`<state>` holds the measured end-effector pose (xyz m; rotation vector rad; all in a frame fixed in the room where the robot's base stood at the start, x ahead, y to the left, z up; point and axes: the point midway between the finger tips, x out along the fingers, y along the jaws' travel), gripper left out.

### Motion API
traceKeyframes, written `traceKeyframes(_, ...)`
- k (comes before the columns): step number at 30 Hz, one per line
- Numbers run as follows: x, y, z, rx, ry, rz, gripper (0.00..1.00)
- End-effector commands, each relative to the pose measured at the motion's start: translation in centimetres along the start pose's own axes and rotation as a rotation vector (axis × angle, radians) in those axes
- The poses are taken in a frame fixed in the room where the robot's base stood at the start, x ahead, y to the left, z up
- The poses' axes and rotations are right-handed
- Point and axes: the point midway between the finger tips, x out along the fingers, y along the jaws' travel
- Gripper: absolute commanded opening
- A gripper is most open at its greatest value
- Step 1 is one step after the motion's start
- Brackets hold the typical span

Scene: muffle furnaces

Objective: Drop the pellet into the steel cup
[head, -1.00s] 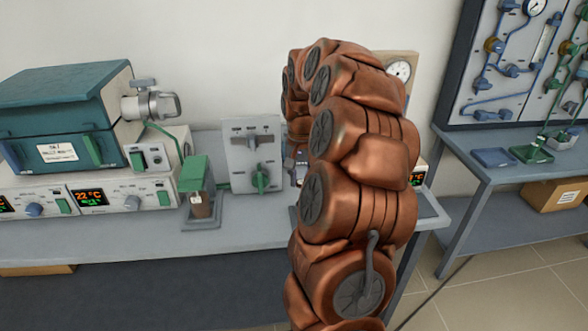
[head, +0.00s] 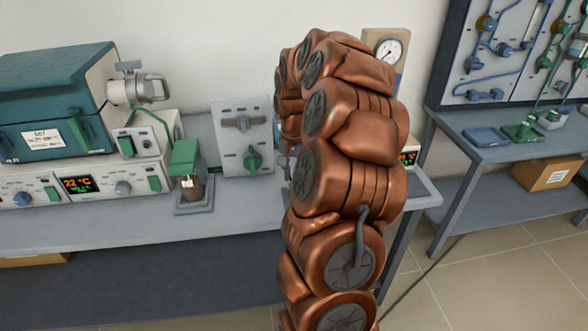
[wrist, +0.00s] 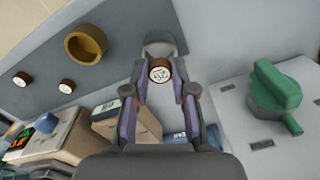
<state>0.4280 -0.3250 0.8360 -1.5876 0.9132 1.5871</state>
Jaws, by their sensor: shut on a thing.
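In the wrist view, my gripper (wrist: 160,74) is shut on a small round pellet (wrist: 160,75) with a brown rim and a pale, marked face. The pellet sits between the two fingertips. Just beyond it is a grey, cup-like shape (wrist: 160,48), which looks like the steel cup. The pellet overlaps its near side in the picture, and I cannot tell whether it is above or inside it. In the head view my copper-coloured arm hides the gripper, pellet and cup.
A brass-coloured round cup (wrist: 86,48) and two more brown-rimmed discs (wrist: 68,86) (wrist: 21,79) lie left of the gripper. A green knob (wrist: 274,88) is at right. In the head view, a switch box (head: 242,140), a green-topped holder (head: 186,158) and a teal furnace (head: 55,85) stand on the bench.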

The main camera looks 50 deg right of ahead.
Motion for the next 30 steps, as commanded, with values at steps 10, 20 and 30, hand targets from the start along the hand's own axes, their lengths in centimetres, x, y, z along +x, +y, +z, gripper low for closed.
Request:
traceKeyframes(10,0.07,0.01,0.02,0.000,-0.001,0.000,0.15)
traceKeyframes(20,0.23,0.01,0.05,0.000,-0.001,0.001,0.15)
traceKeyframes(30,0.79,0.02,0.16,0.000,-0.002,0.001,0.15)
